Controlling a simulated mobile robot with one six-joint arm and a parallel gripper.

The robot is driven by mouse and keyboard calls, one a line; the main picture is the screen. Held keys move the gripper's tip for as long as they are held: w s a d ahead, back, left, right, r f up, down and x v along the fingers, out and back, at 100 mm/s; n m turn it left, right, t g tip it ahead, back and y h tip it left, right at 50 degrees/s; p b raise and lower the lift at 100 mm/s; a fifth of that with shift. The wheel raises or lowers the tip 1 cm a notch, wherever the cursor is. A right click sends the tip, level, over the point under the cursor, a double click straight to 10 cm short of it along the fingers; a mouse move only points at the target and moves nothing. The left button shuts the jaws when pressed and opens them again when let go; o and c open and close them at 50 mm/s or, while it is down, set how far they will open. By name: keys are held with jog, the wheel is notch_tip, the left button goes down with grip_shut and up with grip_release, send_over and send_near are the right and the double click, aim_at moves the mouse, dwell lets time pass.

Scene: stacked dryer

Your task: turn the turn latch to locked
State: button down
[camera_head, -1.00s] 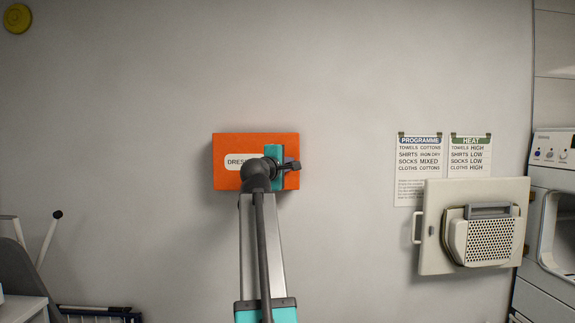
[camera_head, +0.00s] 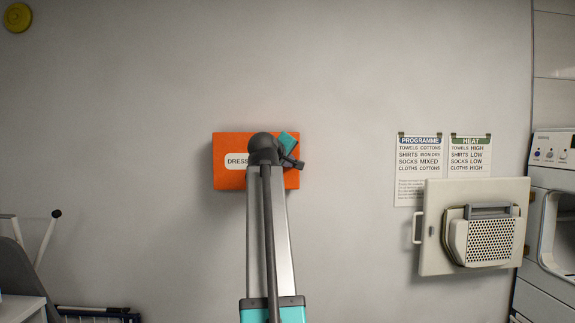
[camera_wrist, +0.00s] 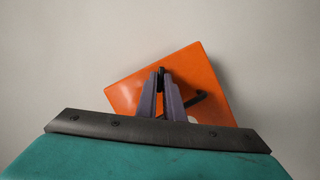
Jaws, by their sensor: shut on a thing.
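An orange box (camera_head: 230,178) with a white label starting "DRESS" is fixed to the wall in the head view. My gripper is in front of its right side and mostly hidden there by my arm. In the wrist view the orange box (camera_wrist: 200,70) looks tilted because the wrist is rolled. My gripper (camera_wrist: 161,76) is shut on the dark turn latch (camera_wrist: 160,72) at the box's face. Only a small part of the latch shows between the fingertips. A dark bar-like shape lies just right of the fingers; I cannot tell what it belongs to.
To the right, an open cream door (camera_head: 430,252) with a grey filter grille stands before the dryer stack (camera_head: 552,180). Two notices (camera_head: 420,160) hang on the wall above it. A drying rack (camera_head: 100,312) is at lower left. The wall around the box is clear.

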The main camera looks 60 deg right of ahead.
jog(key=m+t+y, duration=0.1)
jog(key=m, duration=0.1)
jog(key=m+t+y+b, duration=0.1)
jog(key=m, duration=0.2)
jog(key=m+t+y+b, duration=0.1)
jog(key=m, duration=0.1)
jog(key=shift+s+d+r+m+y, duration=0.3)
jog(key=shift+s+r+m, duration=0.05)
jog(key=shift+s+m, duration=0.05)
dwell(0.6)
jog(key=c, duration=1.9)
grip_release()
jog(key=shift+o, duration=0.2)
jog(key=shift+f, duration=0.1)
jog(key=shift+s+a, duration=0.1)
